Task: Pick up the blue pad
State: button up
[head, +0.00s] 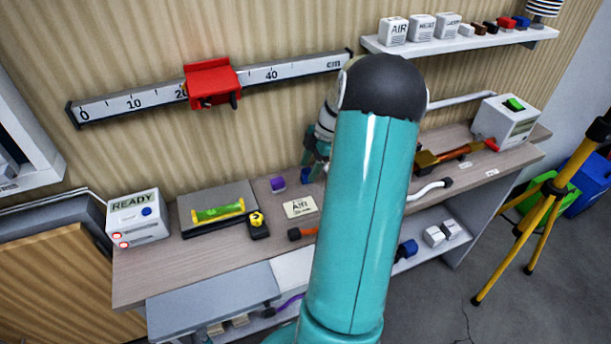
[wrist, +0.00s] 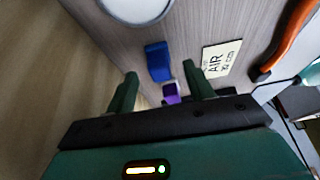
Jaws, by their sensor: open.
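The blue pad (wrist: 158,62) lies on the wooden bench top in the wrist view, just past the fingertips and between their lines. In the head view a small part of a blue piece (head: 306,174) shows beside my arm, most of it hidden. My gripper (wrist: 161,78) is open, with its two green fingers apart and nothing held between them. In the head view the gripper (head: 318,158) is mostly hidden behind my teal arm, close above the bench. I cannot tell whether the fingers touch the pad.
A purple block (wrist: 171,92) sits close to the pad, between the fingers in the picture; it also shows in the head view (head: 278,184). An AIR card (head: 300,207) lies nearby. An orange-ended tool (wrist: 285,42) is at the right. The wall rises behind the bench.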

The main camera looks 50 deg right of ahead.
jog(key=shift+x, duration=1.15)
jog(key=shift+w+a+f, duration=0.1)
jog(key=shift+f, duration=0.05)
jog(key=c, duration=1.1)
jog(key=shift+r, duration=0.7)
jog(key=s+a+r, duration=0.3)
jog(key=r, duration=0.1)
jog(key=s+a+r, duration=0.7)
jog(key=shift+r, duration=0.35)
